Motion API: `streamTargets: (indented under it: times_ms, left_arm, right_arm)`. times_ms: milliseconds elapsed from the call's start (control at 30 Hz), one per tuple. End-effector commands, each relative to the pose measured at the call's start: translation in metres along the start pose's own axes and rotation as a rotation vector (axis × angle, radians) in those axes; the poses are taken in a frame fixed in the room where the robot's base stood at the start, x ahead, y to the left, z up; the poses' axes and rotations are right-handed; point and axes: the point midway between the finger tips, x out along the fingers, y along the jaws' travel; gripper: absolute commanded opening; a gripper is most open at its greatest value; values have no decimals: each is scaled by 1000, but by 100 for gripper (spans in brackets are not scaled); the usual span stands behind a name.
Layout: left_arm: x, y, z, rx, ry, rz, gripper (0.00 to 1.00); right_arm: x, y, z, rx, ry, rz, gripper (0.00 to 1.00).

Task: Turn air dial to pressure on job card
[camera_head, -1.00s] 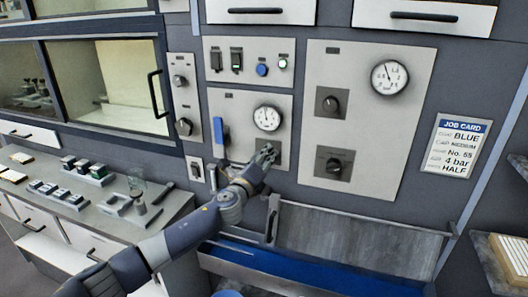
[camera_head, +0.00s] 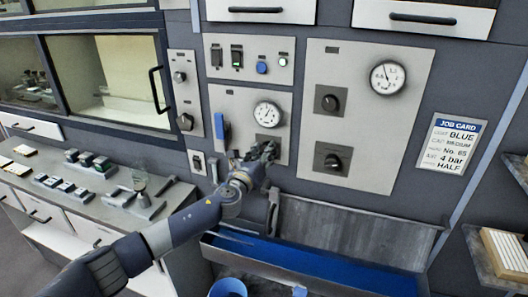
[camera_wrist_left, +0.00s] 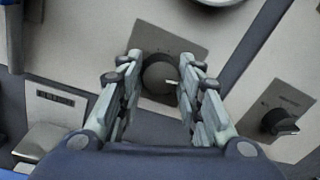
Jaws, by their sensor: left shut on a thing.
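My left gripper (camera_head: 262,154) is shut on the dark round air dial (camera_wrist_left: 158,76), on a square grey plate in the left wrist view. Its two fingers stand on either side of the dial, and a pale pointer mark shows toward the right finger. In the head view the gripper covers the dial. A round white gauge (camera_head: 267,115) is just above it, its needle slanted; the exact reading is too small to tell. The job card (camera_head: 452,145) on the right wall reads BLUE, MEDIUM, No. 65, 4 bar, HALF. My right gripper is not in view.
A second panel with a gauge (camera_head: 388,77), an upper knob (camera_head: 328,100) and a lower knob (camera_head: 332,160) is to the right. A blue lever (camera_head: 220,132) is close left of the gauge. A blue-floored trough (camera_head: 300,264) lies below. A bench (camera_head: 120,215) with small parts stands left.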

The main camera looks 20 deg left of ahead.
Motion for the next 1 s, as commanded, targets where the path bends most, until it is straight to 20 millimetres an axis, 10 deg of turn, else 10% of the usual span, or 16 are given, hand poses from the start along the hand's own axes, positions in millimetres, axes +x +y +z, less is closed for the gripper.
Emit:
streamTargets:
  times_ms: [267,300,400,1000]
  left_arm:
    - [-1,0,-3,0,5,0,10]
    - [-1,0,-3,0,5,0,38]
    - [-1,0,-3,0,4,0,54]
    - [-23,1,-2,0,2,0,54]
  right_arm:
    - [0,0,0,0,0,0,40]
    - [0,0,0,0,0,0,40]
    - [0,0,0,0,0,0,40]
    - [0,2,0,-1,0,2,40]
